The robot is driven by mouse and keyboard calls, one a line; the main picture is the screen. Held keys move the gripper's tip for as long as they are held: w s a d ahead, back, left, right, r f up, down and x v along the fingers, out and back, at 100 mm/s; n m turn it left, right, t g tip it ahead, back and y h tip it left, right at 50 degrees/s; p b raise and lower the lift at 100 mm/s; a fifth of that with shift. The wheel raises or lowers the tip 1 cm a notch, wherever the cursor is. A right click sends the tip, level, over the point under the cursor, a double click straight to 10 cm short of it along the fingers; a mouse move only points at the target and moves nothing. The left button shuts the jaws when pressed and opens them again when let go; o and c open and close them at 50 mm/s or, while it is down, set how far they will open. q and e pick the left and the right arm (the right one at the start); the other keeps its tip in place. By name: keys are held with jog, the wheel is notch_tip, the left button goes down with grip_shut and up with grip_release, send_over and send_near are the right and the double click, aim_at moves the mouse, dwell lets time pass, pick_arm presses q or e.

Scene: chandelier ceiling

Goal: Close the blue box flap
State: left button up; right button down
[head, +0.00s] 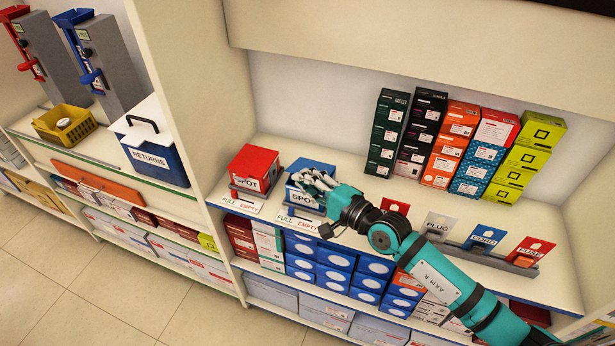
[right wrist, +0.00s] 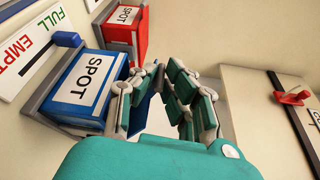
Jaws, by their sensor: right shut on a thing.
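The blue box (head: 303,197) labelled SPOT stands on the shelf counter, beside a red SPOT box (head: 254,171). My right gripper (head: 318,181) is at its top right side and covers part of it. In the right wrist view the blue box (right wrist: 88,85) is at the left, with its SPOT face showing. My right gripper (right wrist: 161,78) has its fingers beside the box edge, shut on what looks like the blue box flap (right wrist: 145,114), a thin blue and pale panel between the fingers. The fingers hide most of the flap, so its angle is unclear. My left gripper is not in view.
FULL/EMPTY signs (head: 299,220) lie at the counter's front edge. Tall stacks of coloured boxes (head: 455,140) stand at the back. PLUG, CORD and FUSE tags (head: 486,238) stand right, near my right arm. Free counter lies between the blue box and the back stacks.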

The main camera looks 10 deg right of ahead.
aim_at(307, 218)
jog(key=f+b, duration=0.3)
jog(key=f, duration=0.1)
jog(key=shift+s, duration=0.25)
jog(key=shift+f+n+t+b, duration=0.3)
jog(key=shift+f+n+b, duration=0.3)
jog(key=shift+b, duration=0.5)
jog(key=c, duration=1.4)
grip_release()
jog(key=shift+w+d+f, duration=0.1)
jog(key=shift+o, duration=0.2)
jog(key=shift+a, duration=0.2)
jog(key=shift+s+d, duration=0.1)
jog(key=shift+s, duration=0.2)
jog(key=v, duration=1.1)
jog(key=shift+s+d, duration=0.2)
jog(key=shift+d, duration=0.05)
